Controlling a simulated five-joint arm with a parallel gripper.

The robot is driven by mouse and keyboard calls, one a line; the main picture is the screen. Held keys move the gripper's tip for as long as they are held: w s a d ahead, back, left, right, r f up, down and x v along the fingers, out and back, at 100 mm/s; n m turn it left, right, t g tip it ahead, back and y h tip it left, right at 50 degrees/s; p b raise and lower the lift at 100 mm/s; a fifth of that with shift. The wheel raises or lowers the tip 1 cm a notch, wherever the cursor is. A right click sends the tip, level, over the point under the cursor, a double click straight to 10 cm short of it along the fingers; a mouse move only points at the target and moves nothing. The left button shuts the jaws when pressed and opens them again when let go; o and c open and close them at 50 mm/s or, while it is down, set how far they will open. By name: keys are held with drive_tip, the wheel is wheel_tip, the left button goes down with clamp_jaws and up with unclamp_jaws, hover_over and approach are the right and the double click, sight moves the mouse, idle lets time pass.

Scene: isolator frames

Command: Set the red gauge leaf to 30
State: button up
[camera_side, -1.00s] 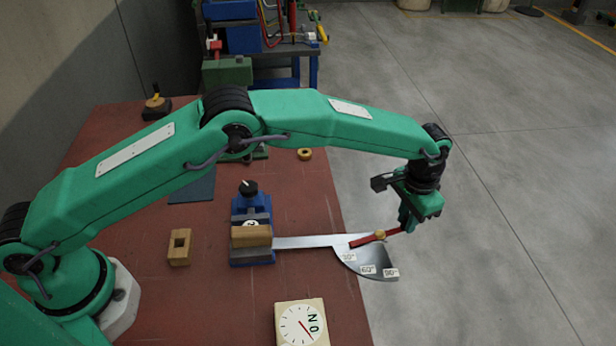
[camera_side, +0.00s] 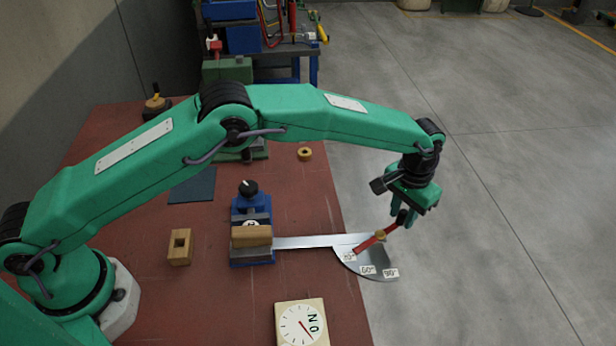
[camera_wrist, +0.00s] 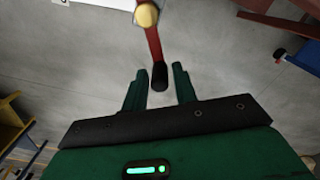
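The red gauge leaf (camera_side: 367,245) lies slanted across the grey gauge plate (camera_side: 300,242), turning about a brass knob (camera_side: 380,236). Its lower left end is at the edge of the first label (camera_side: 349,257), which seems to read 30 and is partly covered. The labels 60 (camera_side: 368,269) and 90 (camera_side: 391,273) are clear of the leaf. My gripper (camera_side: 400,217) is at the leaf's upper right end. In the wrist view the leaf's black tip (camera_wrist: 159,76) shows between my open fingers (camera_wrist: 160,80), with a gap on both sides. Contact cannot be told.
A blue vise (camera_side: 252,255) with wooden jaws holds the plate, which reaches past the table's right edge. A dial block (camera_side: 301,324) stands at the table front. A wooden block with a hole (camera_side: 180,247) is left of the vise. A brass ring (camera_side: 305,154) lies behind.

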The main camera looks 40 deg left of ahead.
drive_tip(key=shift+o, duration=0.7)
drive_tip(key=shift+r, duration=0.1)
drive_tip(key=shift+r, duration=3.8)
